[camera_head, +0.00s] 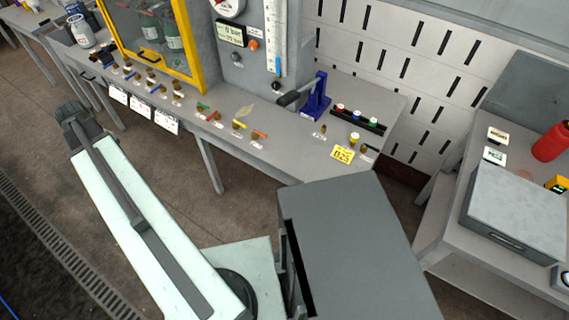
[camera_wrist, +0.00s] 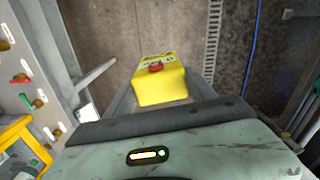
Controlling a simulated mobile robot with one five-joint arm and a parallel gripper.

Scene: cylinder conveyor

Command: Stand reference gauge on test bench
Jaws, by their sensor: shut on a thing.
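My gripper (camera_wrist: 162,98) is shut on a yellow boxy body with a red part on top, likely the reference gauge (camera_wrist: 163,88), in the wrist view. The gauge is held over the floor, apart from the bench. Its far face is mostly hidden. The grey test bench (camera_head: 290,152) runs across the upper middle of the head view. It carries fittings, a blue hand press (camera_head: 317,98) and a yellow tag (camera_head: 341,154). The bench edge (camera_wrist: 22,75) also shows at the left of the wrist view.
A yellow-framed cabinet (camera_head: 202,88) and an upright gauge panel (camera_head: 236,60) stand at the bench's back. Small coloured fittings (camera_head: 240,125) line its front. A second table (camera_head: 455,215) with a grey case and red bottle is at right. Open floor (camera_head: 45,130) lies left.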

